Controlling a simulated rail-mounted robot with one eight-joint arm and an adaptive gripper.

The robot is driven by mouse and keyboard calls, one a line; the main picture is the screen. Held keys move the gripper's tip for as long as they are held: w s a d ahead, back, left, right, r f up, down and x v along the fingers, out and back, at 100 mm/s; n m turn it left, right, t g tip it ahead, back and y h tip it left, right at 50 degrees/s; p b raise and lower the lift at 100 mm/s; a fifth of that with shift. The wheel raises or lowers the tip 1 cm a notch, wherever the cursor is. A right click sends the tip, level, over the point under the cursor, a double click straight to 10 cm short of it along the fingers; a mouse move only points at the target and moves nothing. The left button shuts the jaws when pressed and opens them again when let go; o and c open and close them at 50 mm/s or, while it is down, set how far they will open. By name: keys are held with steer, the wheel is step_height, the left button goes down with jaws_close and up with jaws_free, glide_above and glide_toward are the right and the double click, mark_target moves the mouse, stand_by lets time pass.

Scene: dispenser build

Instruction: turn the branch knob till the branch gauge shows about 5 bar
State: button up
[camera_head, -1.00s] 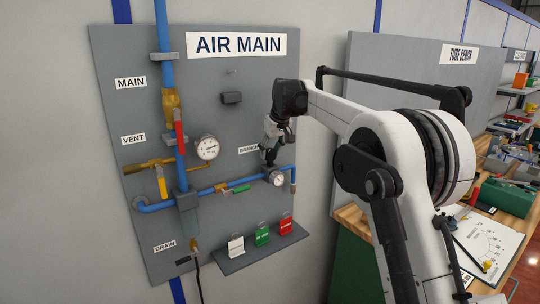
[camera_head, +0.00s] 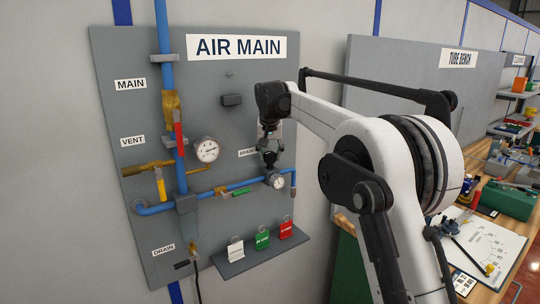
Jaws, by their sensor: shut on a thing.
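The branch gauge (camera_head: 278,182) is a small round white dial at the right end of the blue pipe on the grey board. Its needle is too small to read. My gripper (camera_head: 269,169) points down just above this gauge, beside the partly covered branch label (camera_head: 247,153). It is shut on the branch knob, which the fingers hide from view. A larger main gauge (camera_head: 207,150) hangs to the left, higher on the board.
A red-handled valve (camera_head: 179,140), a yellow vent handle (camera_head: 161,187) and a green handle (camera_head: 241,190) sit on the pipework. A shelf (camera_head: 235,268) below carries white, green and red tags. A cluttered tube bench stands to the right.

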stand_by(0.3)
steer(key=o, duration=1.1)
steer(key=shift+o, duration=0.2)
steer(key=shift+r, duration=0.1)
steer(key=v, duration=1.2)
